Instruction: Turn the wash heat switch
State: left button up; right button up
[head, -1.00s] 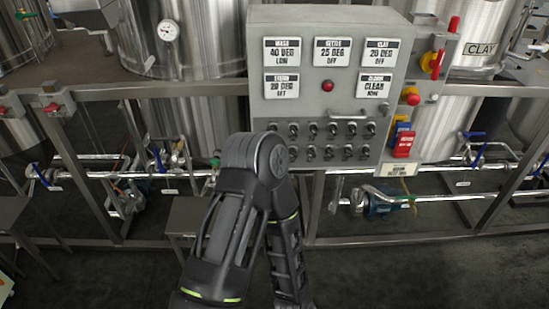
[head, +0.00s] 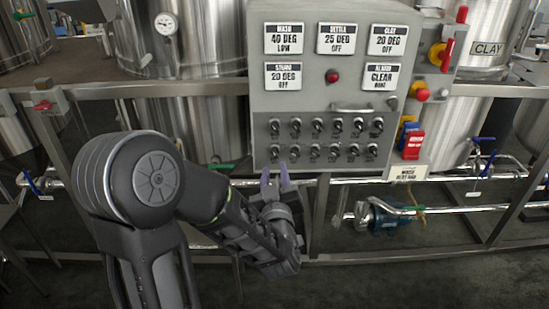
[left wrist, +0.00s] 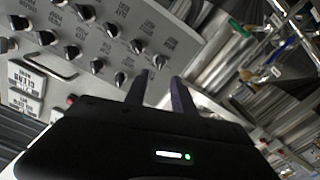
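The grey control panel (head: 262,110) carries two rows of black knob switches, an upper row (head: 317,125) and a lower row (head: 315,150). Their labels are too small to read, so I cannot tell which switch is wash heat. The wash display (head: 284,39) reads 40 DEG, LOW. My left gripper (head: 275,180) points up just below the panel's lower left edge, with its two fingers apart and nothing between them. In the left wrist view, the open left gripper (left wrist: 158,88) points toward the panel near an end switch (left wrist: 160,61). My right gripper is not in view.
A metal handle (head: 352,107) and red lamp (head: 332,76) are above the switches. Red and blue parts (head: 411,140) stand at the panel's right side. A frame rail and pipes (head: 350,180) run below the panel. Steel tanks (head: 190,40) stand behind.

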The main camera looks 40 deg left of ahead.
aim_at(275, 154)
pick_arm(q)
jog(key=shift+w, duration=0.1)
jog(key=x, duration=0.7)
jog(key=shift+w+a+p, duration=0.25)
jog(key=shift+p, duration=0.1)
jog(key=shift+c, duration=0.5)
grip_shut()
